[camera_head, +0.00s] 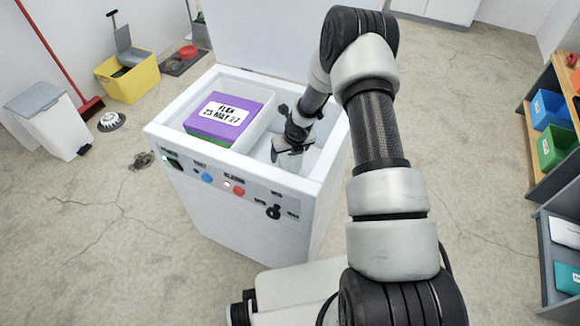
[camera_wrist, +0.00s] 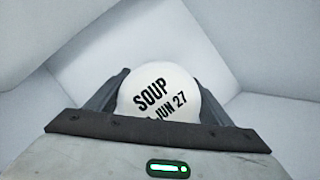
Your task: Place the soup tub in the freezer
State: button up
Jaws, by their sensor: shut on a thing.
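The soup tub (camera_wrist: 160,92) is white and round with black lettering "SOUP" and "JUN 27" on its lid. In the wrist view it sits between the two fingers of my gripper (camera_wrist: 160,100), which is shut on it. Pale walls surround it there. In the head view my gripper (camera_head: 288,152) is down inside the right part of the open white chest freezer (camera_head: 285,186), and the tub is hidden. I cannot tell whether the tub touches the freezer's floor.
A purple box (camera_head: 224,114) labelled "FLEN 25 MAY 27" lies over something green in the freezer's left part. The freezer lid (camera_head: 270,35) stands raised behind. A white bin (camera_head: 50,120) and yellow bucket (camera_head: 128,76) stand left. Shelves with coloured bins (camera_head: 553,145) stand right.

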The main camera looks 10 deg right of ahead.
jog(key=shift+f+b, duration=0.7)
jog(key=shift+f, duration=1.5)
jog(key=shift+f, duration=0.2)
jog(key=o, duration=1.4)
jog(key=shift+o, duration=0.2)
